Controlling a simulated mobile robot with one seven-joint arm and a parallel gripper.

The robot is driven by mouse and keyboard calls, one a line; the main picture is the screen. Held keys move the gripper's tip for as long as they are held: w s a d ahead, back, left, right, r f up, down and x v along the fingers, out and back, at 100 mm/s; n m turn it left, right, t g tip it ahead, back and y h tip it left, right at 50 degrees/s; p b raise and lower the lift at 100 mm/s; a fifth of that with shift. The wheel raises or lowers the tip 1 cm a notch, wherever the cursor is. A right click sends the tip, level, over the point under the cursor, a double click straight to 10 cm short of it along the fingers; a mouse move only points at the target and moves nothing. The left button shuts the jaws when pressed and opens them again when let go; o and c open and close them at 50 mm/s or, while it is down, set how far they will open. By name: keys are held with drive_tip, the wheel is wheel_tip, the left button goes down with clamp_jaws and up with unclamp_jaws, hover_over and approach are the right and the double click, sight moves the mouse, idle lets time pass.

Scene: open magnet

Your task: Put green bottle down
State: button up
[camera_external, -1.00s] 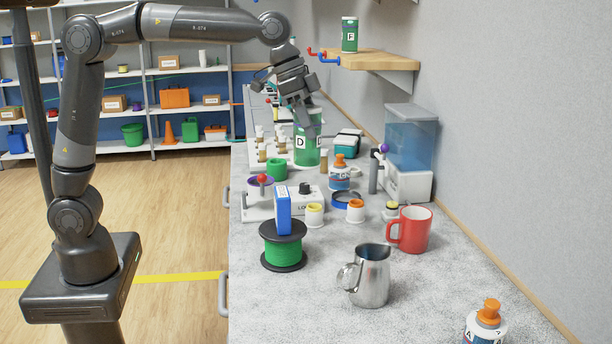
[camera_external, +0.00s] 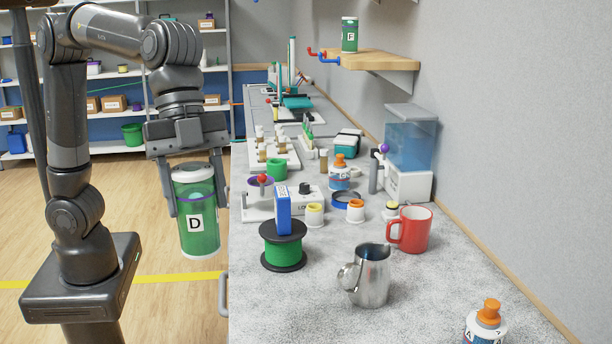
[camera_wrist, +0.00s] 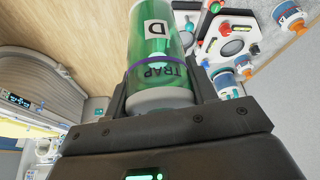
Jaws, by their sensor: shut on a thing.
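The green bottle (camera_external: 199,238) is a clear green cylinder with a white cap, a purple band and a label reading D. My gripper (camera_external: 196,200) is shut on its upper part and holds it upright in the air, left of the bench's left edge. In the wrist view the bottle (camera_wrist: 150,45) sits between the two fingers (camera_wrist: 163,95), with the word TRAP and the D label showing. The grey speckled bench top (camera_external: 300,300) is to the right of the bottle.
A white device with a knob (camera_external: 305,198) is behind the spool. The front left bench top is clear.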

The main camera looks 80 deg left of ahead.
sight(206, 251)
drive_tip(key=f, duration=1)
drive_tip(key=shift+w+a, duration=0.15)
drive_tip(key=shift+w, duration=0.1)
drive_tip(key=shift+w+a+f, duration=0.8)
drive_tip(key=shift+w+f, duration=0.95)
drive_tip(key=shift+f, duration=0.1)
drive_tip(key=shift+w+a+f, duration=0.85)
drive_tip(key=shift+w+f, duration=0.9)
drive_tip(key=shift+f, duration=0.1)
drive_tip(key=shift+w+a+f, duration=0.8)
drive_tip(key=shift+w+f, duration=0.95)
drive_tip(key=shift+f, duration=0.1)
drive_tip(key=shift+f, duration=0.1)
drive_tip(key=o, duration=1.2)
